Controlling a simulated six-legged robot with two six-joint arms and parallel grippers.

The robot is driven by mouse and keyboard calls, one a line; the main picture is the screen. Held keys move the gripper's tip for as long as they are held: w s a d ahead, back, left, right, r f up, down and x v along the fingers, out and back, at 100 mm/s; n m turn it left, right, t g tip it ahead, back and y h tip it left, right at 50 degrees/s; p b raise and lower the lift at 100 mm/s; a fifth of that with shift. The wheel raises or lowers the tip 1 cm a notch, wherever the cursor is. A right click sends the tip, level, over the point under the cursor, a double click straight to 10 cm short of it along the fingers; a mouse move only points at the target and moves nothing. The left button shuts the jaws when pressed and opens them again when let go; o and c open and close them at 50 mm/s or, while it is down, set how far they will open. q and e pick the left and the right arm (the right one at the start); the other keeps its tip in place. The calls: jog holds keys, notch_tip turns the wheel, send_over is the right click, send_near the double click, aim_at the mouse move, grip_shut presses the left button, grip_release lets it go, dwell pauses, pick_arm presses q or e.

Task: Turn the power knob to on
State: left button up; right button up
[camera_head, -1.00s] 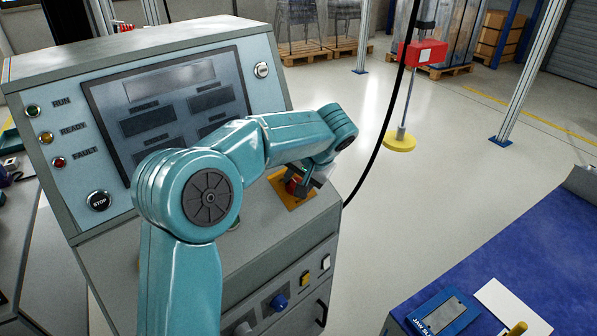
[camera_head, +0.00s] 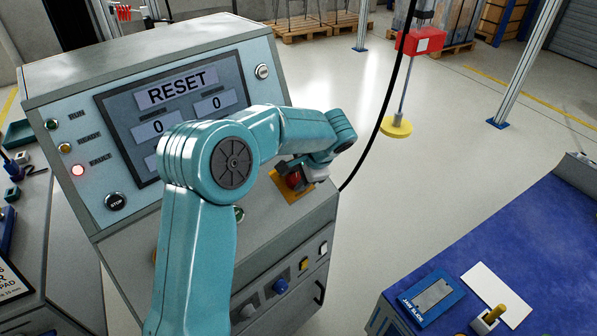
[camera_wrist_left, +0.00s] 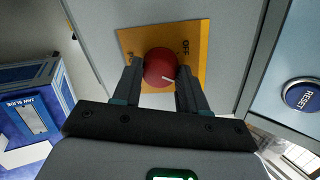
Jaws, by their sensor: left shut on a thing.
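The red power knob (camera_head: 293,180) sits on an orange plate (camera_head: 302,194) on the console's sloping front. In the left wrist view the round knob (camera_wrist_left: 161,66) has a white mark towards its lower right. "OFF" is printed on the plate (camera_wrist_left: 132,40); the lettering by the left finger is partly covered. My left gripper (camera_head: 302,175) is shut on the knob, with one finger on each side of it. My right gripper is not in view.
The console screen (camera_head: 178,90) reads "RESET" with zeros, and the red FAULT lamp (camera_head: 78,170) is lit. A black STOP button (camera_head: 116,201) is below it. A blue RESET button (camera_wrist_left: 301,94) shows in the wrist view. A blue-topped bench (camera_head: 510,235) stands at right.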

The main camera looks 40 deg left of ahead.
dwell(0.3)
pick_arm(q)
jog(key=o, duration=1)
jog(key=shift+o, duration=0.2)
jog(key=p+v, duration=0.1)
jog(key=v, duration=1.5)
jog(key=shift+r+p, duration=0.2)
jog(key=shift+p, duration=0.15)
jog(key=shift+d+f, duration=0.1)
jog(key=shift+d, duration=0.05)
